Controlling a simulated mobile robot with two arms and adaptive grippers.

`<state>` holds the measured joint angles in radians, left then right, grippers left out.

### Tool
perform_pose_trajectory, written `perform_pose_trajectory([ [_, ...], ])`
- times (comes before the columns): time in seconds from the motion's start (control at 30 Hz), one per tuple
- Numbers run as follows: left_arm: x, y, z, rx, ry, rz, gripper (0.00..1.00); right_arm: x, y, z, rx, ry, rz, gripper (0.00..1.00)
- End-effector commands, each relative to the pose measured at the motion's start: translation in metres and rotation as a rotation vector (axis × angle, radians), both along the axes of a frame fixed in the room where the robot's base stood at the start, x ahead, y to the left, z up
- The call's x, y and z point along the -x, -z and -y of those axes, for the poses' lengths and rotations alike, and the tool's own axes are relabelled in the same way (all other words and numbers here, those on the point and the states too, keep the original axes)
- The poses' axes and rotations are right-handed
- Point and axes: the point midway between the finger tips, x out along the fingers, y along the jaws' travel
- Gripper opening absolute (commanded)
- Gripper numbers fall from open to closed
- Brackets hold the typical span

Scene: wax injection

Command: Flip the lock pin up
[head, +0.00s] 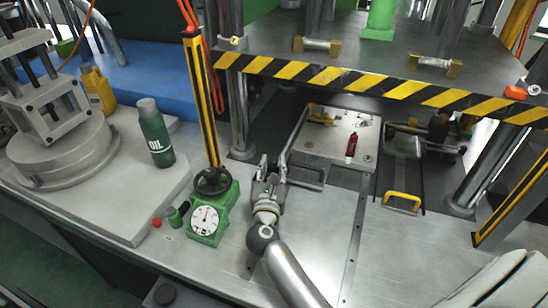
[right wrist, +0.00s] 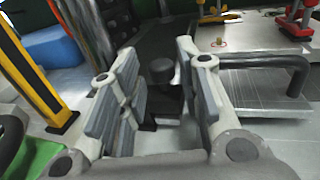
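My right gripper (head: 271,168) is over the steel table, in front of the press frame. In the right wrist view its two fingers (right wrist: 157,62) are apart, with nothing held. In the head view the gripper hides that spot. My left gripper is not in view.
A grey bar handle (right wrist: 270,66) on a metal plate is just right of the fingers. A green dial gauge (head: 208,220) and a green oil bottle (head: 156,135) stand to the left. A yellow-black striped beam (head: 330,77) crosses behind. A yellow handle (head: 402,199) is to the right.

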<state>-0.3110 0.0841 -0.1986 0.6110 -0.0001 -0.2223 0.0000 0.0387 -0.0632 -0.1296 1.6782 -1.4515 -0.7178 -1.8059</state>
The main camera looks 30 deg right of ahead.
Motion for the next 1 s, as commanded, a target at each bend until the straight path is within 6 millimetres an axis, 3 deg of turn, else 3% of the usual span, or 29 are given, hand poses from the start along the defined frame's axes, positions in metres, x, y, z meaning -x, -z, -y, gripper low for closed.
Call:
perform_pose_trajectory([
  [0.1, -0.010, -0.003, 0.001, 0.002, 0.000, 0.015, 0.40, -0.015, -0.001, 0.010, 0.001, 0.000, 0.000, 0.32],
  [0.3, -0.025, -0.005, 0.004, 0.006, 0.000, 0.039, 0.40, -0.027, 0.000, 0.018, -0.001, 0.000, 0.001, 0.32],
  [0.57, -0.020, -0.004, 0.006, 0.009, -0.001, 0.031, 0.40, -0.028, 0.000, 0.018, -0.001, 0.000, 0.000, 0.32],
  [0.83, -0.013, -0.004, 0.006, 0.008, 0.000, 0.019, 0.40, -0.028, 0.000, 0.018, -0.001, 0.000, 0.001, 0.00],
  [1.0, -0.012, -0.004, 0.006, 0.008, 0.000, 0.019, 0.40, -0.027, 0.000, 0.018, -0.001, 0.000, -0.001, 0.00],
])
